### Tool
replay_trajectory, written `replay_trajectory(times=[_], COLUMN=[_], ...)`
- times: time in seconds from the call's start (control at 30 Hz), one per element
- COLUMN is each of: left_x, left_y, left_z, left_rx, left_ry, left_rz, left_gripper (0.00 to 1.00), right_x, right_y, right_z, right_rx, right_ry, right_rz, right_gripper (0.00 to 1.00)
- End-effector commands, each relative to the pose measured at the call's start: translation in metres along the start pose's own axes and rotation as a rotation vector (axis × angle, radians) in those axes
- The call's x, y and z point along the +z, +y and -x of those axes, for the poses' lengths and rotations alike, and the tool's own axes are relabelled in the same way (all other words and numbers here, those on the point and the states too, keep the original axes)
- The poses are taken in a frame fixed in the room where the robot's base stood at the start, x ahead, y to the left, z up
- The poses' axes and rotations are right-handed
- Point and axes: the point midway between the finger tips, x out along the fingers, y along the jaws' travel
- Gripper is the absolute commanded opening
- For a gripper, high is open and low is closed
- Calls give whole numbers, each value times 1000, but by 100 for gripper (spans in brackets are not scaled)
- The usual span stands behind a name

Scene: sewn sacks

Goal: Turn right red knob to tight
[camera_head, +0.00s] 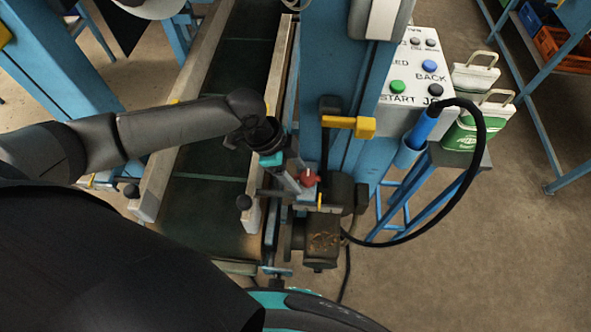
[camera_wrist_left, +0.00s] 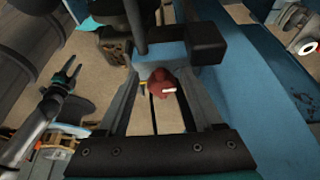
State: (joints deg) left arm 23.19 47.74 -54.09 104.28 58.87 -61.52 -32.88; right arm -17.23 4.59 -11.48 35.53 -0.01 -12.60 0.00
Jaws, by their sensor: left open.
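One red knob (camera_head: 309,178) shows on the metal mount beside the conveyor, just past the fingers of my left gripper (camera_head: 294,184). In the left wrist view the red knob (camera_wrist_left: 161,81) appears between the two open fingers of the left gripper (camera_wrist_left: 163,72), with a small white mark on its right side. The fingers stand apart on either side of it in that picture, with visible gaps. I cannot tell how far the knob lies beyond the fingertips.
A yellow handle (camera_head: 350,124) juts out above the knob. A motor unit (camera_head: 322,238) sits below it. The blue column (camera_head: 338,70) and button panel (camera_head: 412,75) stand behind. A black cable (camera_head: 474,165) loops at right. The conveyor rail (camera_head: 262,170) runs close on the left.

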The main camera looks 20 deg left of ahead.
Motion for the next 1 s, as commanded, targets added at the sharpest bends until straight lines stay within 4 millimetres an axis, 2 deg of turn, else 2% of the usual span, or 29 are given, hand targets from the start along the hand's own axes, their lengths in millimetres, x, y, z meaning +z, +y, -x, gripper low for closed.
replay_trajectory(times=[0.17,0.27,0.37,0.73,0.9,1.0], left_x=[0,1,1,0,0,0], left_y=[-1,-1,-1,-1,-1,0], left_z=[2,11,28,115,141,149], left_rx=[-2,-4,-4,-4,-3,-1], left_ry=[-1,-2,-2,-2,-2,-1], left_rz=[0,0,0,-1,0,-1], left_gripper=[68,68,68,68,68,68], right_x=[0,-1,-1,-2,-2,-2], right_y=[0,0,0,0,0,0], right_z=[0,2,5,16,19,19], right_rx=[0,0,0,0,0,0], right_ry=[0,1,1,1,1,1], right_rz=[0,0,0,-1,-1,-1], right_gripper=[50,50,50,50,50,50])
